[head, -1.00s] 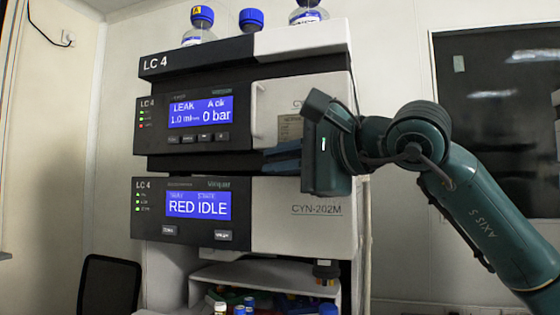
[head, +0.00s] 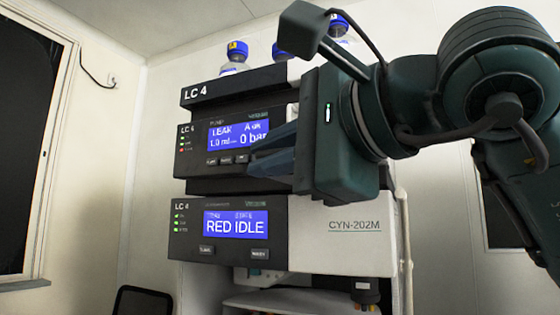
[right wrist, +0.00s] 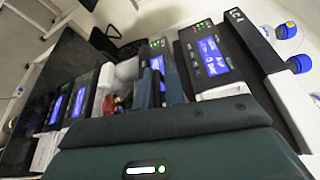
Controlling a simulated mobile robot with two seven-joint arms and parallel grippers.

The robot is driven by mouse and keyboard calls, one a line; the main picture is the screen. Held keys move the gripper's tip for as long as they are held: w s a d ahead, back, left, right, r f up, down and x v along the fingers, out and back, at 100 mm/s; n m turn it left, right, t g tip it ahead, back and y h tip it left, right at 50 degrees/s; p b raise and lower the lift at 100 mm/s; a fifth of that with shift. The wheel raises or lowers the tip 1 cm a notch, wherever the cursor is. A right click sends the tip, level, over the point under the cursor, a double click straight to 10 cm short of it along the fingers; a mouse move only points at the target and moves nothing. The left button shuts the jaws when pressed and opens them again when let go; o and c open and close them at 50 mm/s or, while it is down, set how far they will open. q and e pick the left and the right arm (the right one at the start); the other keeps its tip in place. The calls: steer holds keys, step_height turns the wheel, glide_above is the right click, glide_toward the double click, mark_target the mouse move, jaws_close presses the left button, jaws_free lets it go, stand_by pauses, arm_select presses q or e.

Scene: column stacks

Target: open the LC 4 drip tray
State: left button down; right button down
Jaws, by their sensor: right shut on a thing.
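The LC 4 stack shows a pump module (head: 196,152) with a lit "LEAK, 0 bar" screen above a lower module (head: 184,232) reading "RED IDLE". A dark band, the LC 4 drip tray (head: 222,186), runs between them. My right gripper (head: 262,162) is in front of the pump module's lower right side, at about the band's height. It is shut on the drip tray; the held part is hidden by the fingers. In the right wrist view the two fingers (right wrist: 159,88) point towards the stack. How far the tray is out cannot be told. My left gripper is not in view.
Bottles with blue caps (head: 238,52) stand on top of the stack. A shelf (head: 290,300) is below the lower module. A black chair (head: 140,300) stands at the lower left. A pale pipe (head: 405,240) runs along the stack's right side.

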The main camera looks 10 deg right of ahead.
steer(key=shift+w+f, duration=0.1)
steer(key=shift+f, duration=0.3)
steer(key=c, duration=1.6)
jaws_free()
steer(key=shift+d, duration=0.1)
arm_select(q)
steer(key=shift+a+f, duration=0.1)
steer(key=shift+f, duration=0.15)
arm_select(e)
steer(key=shift+o, duration=0.2)
steer(key=shift+r, duration=0.15)
arm_select(q)
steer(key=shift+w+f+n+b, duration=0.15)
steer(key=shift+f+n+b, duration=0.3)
steer(key=shift+b, duration=0.7)
arm_select(e)
steer(key=v, duration=1.3)
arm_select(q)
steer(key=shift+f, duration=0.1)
